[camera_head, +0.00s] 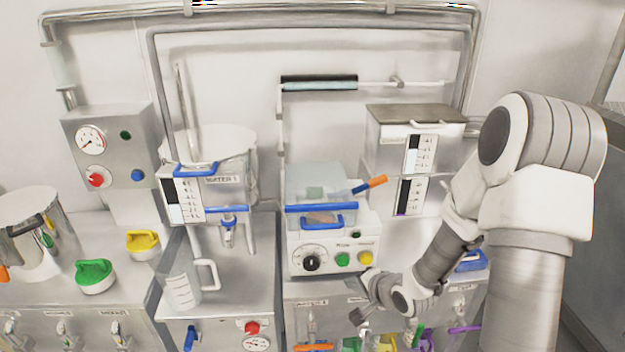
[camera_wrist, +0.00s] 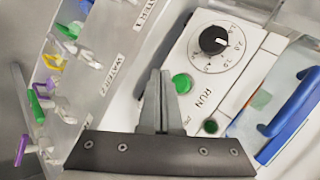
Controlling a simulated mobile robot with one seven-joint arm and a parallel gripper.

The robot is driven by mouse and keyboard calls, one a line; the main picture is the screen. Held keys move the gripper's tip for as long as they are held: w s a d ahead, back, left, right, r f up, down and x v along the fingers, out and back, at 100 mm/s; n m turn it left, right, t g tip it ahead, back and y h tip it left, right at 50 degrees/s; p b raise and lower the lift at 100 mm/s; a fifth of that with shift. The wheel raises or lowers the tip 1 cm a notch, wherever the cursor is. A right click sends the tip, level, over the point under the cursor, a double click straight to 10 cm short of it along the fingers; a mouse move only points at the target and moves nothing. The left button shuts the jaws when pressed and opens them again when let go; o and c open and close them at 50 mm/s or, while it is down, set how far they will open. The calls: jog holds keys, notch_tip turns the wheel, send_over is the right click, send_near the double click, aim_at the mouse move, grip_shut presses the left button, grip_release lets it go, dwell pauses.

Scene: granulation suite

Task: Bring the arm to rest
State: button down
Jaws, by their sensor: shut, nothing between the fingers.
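My arm enters the head view from the right and bends down toward the bench front. My gripper (camera_head: 360,312) is low in front of the white control box (camera_head: 334,250) with the dial. In the wrist view, my gripper (camera_wrist: 157,85) has its two grey fingers together with nothing between them. The fingertips point along the edge of the box, beside its green button (camera_wrist: 182,83). I cannot tell how far the fingers are from the box.
A clear jug (camera_head: 183,287) stands on the bench left of the box. Green (camera_head: 94,274) and yellow (camera_head: 143,243) handled lids lie further left. Coloured valve handles (camera_wrist: 42,105) line the bench front near my gripper.

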jog(key=s+d+r+n+g+h+p, duration=0.1)
jog(key=s+d+r+n+h, duration=0.2)
jog(key=r, duration=0.6)
jog(key=s+d+r+n+g+h, duration=0.1)
jog(key=s+r+n+h, duration=0.2)
jog(key=r, duration=0.6)
jog(key=s+a+r+n+y, duration=0.1)
jog(key=s+a+r+n, duration=0.1)
jog(key=s+r, duration=0.3)
jog(key=s+a+r+n+g+y+p, duration=0.1)
jog(key=s+a+r+n, duration=0.2)
jog(key=s, duration=1)
notch_tip(320, 180, up, 2)
jog(key=shift+s, duration=0.25)
jog(key=shift+d, duration=0.15)
